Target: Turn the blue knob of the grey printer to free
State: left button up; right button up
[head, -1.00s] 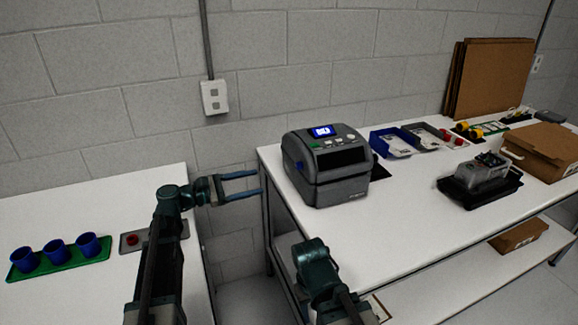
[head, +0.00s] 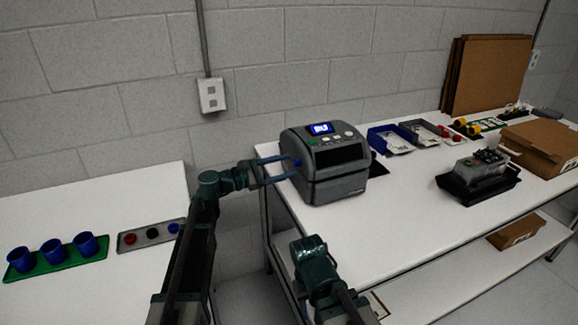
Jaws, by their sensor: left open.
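The grey printer (head: 335,185) stands at the left end of the white table on the right, with a lit blue screen (head: 320,128) on top. Its blue knob (head: 297,163) is on the left side and shows only as a small patch. My left gripper (head: 288,167) is open, its two blue-grey fingers reaching right to the printer's side, apparently either side of the knob. I cannot tell if they touch it. My right arm (head: 315,262) shows at the bottom centre in front of the table; its gripper does not show clearly.
On the left table, blue cups (head: 52,250) stand on a green tray, beside a grey button panel (head: 150,238). A gap separates the tables.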

pick_arm(q)
jog(key=shift+x, duration=0.85)
grip_shut()
